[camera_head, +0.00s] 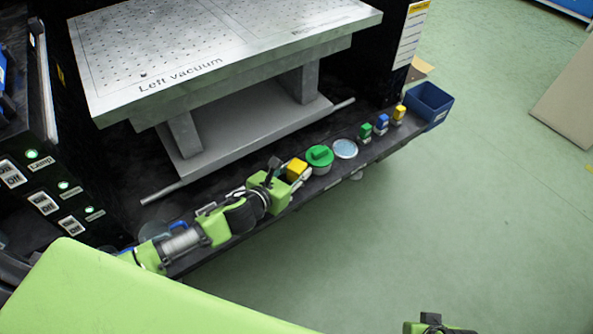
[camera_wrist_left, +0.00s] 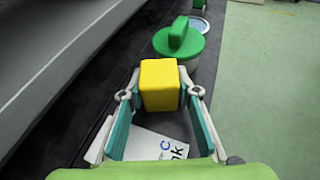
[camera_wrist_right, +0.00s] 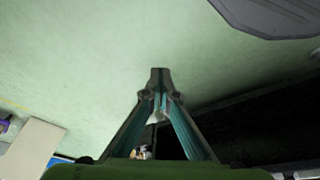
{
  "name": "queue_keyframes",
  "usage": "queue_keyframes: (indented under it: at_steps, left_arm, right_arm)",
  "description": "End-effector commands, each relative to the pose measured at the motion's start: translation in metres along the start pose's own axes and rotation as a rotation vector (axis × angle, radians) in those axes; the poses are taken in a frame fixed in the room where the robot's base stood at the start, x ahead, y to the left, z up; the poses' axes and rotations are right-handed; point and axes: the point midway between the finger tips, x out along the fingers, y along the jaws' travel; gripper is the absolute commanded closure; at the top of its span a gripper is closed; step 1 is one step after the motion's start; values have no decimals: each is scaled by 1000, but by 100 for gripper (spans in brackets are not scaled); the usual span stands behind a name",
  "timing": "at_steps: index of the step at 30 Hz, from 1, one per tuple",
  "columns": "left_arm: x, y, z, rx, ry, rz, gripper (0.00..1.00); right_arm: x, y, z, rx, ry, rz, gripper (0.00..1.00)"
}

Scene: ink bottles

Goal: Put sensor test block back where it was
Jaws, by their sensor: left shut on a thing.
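A yellow block (camera_wrist_left: 160,84) is between the fingers of my left gripper (camera_wrist_left: 160,92), which is shut on it. In the head view the yellow block (camera_head: 297,168) is at the tip of my left gripper (camera_head: 278,175), over or on the narrow dark ledge. No label names it as the sensor test block. I cannot tell whether its underside touches the ledge. A white printed label (camera_wrist_left: 158,148) shows between the fingers, on the near side of the block. My right gripper (camera_wrist_right: 158,95) is shut and empty, away from the ledge over the floor.
A green round piece with a raised handle (camera_head: 320,156) is just beyond the block. Farther along the ledge are a round light-blue disc (camera_head: 345,148), small green, blue and yellow-capped bottles (camera_head: 382,124), and a blue bin (camera_head: 429,103). The metal "Left vacuum" table (camera_head: 230,55) stands behind.

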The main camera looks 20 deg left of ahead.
Motion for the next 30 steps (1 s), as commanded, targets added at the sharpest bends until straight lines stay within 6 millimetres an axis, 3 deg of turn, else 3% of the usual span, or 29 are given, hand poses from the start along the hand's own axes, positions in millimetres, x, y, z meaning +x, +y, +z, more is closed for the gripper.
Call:
queue_keyframes:
  at_steps: [6,7,9,22,30]
  left_arm:
    - [1,0,-2,-1,0,0,96]
    - [1,0,-2,-1,0,0,68]
    - [1,0,-2,-1,0,0,53]
    - [-2,0,1,1,1,0,53]
    - [-54,0,0,1,4,-1,53]
  right_arm:
    - [-2,0,0,0,1,0,100]
    - [-3,0,-1,0,2,0,100]
    - [-4,0,-1,0,2,0,100]
    - [-4,0,-2,1,6,1,100]
    - [36,-3,12,-4,-24,-5,100]
